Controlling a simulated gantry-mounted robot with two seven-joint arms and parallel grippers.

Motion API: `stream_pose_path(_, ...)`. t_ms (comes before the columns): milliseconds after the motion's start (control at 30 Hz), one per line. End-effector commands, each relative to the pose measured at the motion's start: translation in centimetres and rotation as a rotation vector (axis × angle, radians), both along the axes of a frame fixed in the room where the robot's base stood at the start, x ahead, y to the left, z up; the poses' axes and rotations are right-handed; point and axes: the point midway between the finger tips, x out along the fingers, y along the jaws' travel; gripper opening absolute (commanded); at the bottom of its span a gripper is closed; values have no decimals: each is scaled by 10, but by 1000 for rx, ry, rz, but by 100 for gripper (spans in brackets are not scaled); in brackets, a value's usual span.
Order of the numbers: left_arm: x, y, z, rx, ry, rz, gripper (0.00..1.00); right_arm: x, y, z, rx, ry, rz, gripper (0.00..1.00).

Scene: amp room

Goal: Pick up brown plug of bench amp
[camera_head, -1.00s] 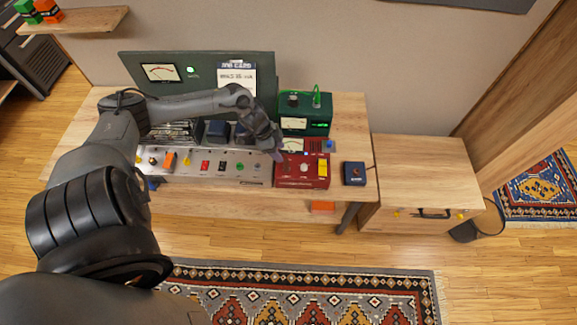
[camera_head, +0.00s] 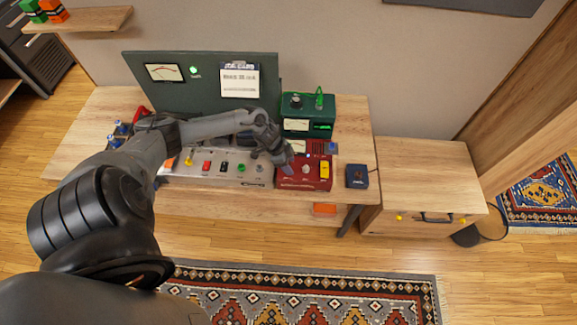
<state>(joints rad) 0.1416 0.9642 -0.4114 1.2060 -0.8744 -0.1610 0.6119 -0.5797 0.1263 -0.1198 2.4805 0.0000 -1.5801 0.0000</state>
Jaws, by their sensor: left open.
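A long grey metal panel (camera_head: 252,182) with coloured plugs and knobs lies on the bench, below a green back panel. On it I see a red plug (camera_head: 207,166), a black plug (camera_head: 223,167) and a green plug (camera_head: 240,168). I cannot make out a brown plug; my left arm covers part of the panel. My right gripper is not in view.
A green box (camera_head: 309,112) with a cable on top stands behind the red unit. A small dark blue box (camera_head: 357,176) sits at the bench's right end. A wooden cabinet (camera_head: 425,165) stands to the right. The rug (camera_head: 300,280) in front is clear.

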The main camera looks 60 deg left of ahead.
Motion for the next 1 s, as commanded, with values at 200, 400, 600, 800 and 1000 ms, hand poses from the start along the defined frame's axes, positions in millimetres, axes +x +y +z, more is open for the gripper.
stream_pose_path(200,0,0,0,0,0,0,46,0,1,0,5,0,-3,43)
stream_pose_path(400,0,0,0,0,0,0,15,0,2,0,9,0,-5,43)
stream_pose_path(600,0,0,1,0,0,0,0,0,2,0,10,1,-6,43)
stream_pose_path(800,0,0,1,1,-1,-1,0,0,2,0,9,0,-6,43)
stream_pose_path(1000,0,1,9,2,-1,-1,0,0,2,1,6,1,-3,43)
